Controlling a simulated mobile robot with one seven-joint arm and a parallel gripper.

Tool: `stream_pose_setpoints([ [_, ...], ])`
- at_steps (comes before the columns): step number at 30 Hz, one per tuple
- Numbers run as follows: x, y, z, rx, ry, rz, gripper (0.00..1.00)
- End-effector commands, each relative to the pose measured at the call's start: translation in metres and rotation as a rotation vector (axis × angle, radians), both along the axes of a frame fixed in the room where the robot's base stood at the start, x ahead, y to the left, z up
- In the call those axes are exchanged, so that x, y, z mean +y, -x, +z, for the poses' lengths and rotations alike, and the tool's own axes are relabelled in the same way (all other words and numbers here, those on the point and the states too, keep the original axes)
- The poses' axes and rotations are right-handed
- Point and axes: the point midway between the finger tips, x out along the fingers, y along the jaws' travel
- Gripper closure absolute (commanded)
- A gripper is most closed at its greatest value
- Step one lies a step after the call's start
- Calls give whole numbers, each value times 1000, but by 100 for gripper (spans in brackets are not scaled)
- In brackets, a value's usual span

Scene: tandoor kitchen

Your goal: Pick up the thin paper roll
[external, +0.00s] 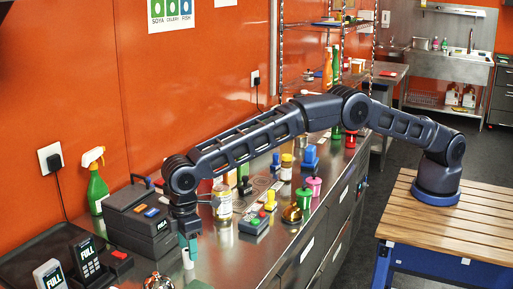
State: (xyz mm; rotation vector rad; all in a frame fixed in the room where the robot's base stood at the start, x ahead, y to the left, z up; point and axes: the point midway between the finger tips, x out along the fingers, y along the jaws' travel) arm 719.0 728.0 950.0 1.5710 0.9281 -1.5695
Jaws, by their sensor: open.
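A small white upright cylinder (187,260), which looks like the thin paper roll, stands on the steel counter (228,262) near the lower middle of the external view. My gripper (189,246) points straight down with its teal fingers right at the top of this cylinder. The gripper is open. From this angle I cannot tell whether the fingers are around the roll or just above or behind it, or whether they touch it.
A dark box-like machine (138,222) stands close left of my gripper. Card terminals (88,258) and a green spray bottle (96,185) are further left. A jar (222,203), a stamp-like device (254,222) and a brass bell (291,214) stand to the right.

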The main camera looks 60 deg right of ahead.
Motion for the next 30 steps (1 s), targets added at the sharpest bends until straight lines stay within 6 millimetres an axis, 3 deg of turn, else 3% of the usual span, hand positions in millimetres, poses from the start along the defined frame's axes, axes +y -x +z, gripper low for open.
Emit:
stream_pose_setpoints([
  [9, -3, -6, -41, 1, 3, -1, 50],
  [17, -2, -6, -45, 0, 1, 0, 50],
  [25, -2, -6, -45, 0, 1, 0, 97],
  [30, -2, -6, -45, 0, 1, 0, 97],
])
